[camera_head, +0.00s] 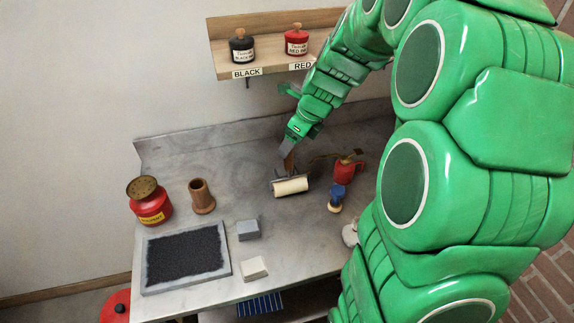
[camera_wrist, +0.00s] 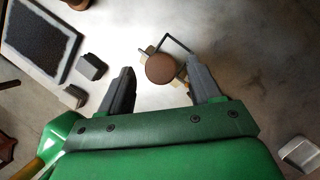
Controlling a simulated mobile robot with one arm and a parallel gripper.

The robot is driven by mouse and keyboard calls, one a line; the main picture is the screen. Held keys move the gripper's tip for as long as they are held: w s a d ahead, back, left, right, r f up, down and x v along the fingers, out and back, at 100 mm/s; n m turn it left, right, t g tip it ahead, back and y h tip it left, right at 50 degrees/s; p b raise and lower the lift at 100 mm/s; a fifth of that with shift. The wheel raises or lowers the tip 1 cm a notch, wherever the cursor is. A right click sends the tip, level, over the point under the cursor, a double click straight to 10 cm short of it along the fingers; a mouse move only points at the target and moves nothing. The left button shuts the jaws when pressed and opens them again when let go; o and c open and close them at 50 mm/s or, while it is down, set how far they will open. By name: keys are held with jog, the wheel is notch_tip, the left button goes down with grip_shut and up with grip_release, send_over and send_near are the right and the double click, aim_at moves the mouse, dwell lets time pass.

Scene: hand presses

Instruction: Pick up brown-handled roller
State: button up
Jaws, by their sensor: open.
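The brown-handled roller stands on the grey bench top, its cream cylinder (camera_head: 291,187) facing the front and its brown handle (camera_head: 290,163) upright. In the wrist view the round brown end of the handle (camera_wrist: 161,68) shows from above, between the tips of my fingers, with part of the roller's dark frame behind it. My gripper (camera_head: 287,150) points down over the handle from above. In the wrist view its two grey fingers (camera_wrist: 160,72) are apart, with a gap on either side of the handle. I cannot tell how far down the handle they reach.
A blue-handled tool (camera_head: 337,194) and a red can (camera_head: 349,170) stand close right of the roller. Left are a brown cup (camera_head: 202,196), a red solvent can (camera_head: 151,205), a black inked slab (camera_head: 150,284) and small blocks (camera_head: 248,230). A shelf (camera_head: 270,63) with jars hangs behind.

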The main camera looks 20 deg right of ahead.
aim_at(287, 162)
jog(key=x, duration=0.4)
jog(key=shift+w+f, duration=0.1)
jog(key=shift+f, duration=0.3)
jog(key=shift+c, duration=0.3)
jog(key=c, duration=1)
jog(key=shift+r, duration=0.1)
